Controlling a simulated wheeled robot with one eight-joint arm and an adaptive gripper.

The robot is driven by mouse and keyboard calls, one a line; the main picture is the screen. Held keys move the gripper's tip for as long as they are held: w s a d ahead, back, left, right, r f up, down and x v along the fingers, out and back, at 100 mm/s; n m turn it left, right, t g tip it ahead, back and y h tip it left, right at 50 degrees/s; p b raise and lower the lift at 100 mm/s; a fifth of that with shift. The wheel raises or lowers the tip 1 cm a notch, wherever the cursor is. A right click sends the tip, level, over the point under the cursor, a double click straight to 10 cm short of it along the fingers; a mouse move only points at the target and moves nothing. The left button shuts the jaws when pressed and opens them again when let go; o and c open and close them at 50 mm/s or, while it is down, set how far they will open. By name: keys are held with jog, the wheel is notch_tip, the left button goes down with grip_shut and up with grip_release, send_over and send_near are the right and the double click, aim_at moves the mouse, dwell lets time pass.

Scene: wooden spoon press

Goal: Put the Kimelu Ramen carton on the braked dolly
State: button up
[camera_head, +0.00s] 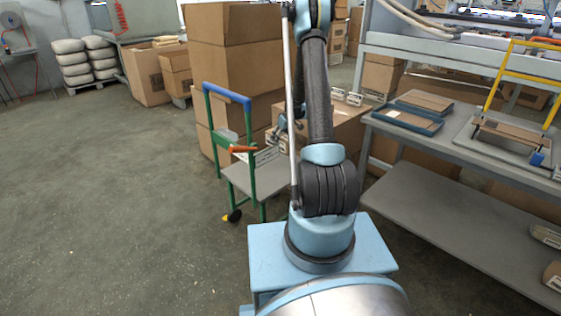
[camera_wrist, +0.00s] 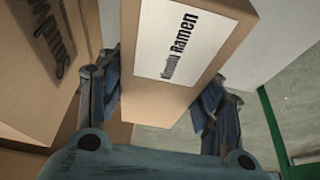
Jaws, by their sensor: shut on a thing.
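In the wrist view, my gripper (camera_wrist: 160,97) is shut on the Kimelu Ramen carton (camera_wrist: 193,72), a tall brown box with a white label. One finger lies along each side of it. In the head view, my arm hides most of the gripper and I cannot clearly make out the held carton. The dolly (camera_head: 246,180) has a green frame, a blue top handle, an orange grip and a grey deck. It stands left of my arm, and a yellow piece shows at its front wheel. A green bar, likely its frame, is at the right in the wrist view (camera_wrist: 272,122).
Another printed carton (camera_wrist: 40,70) is close on the left in the wrist view. Large stacked cartons (camera_head: 232,45) stand behind the dolly. A grey workbench (camera_head: 440,150) with trays and a yellow frame is at the right. The floor (camera_head: 110,220) at the left is clear.

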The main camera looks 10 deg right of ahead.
jog(key=shift+f, duration=4.6)
jog(key=o, duration=1.3)
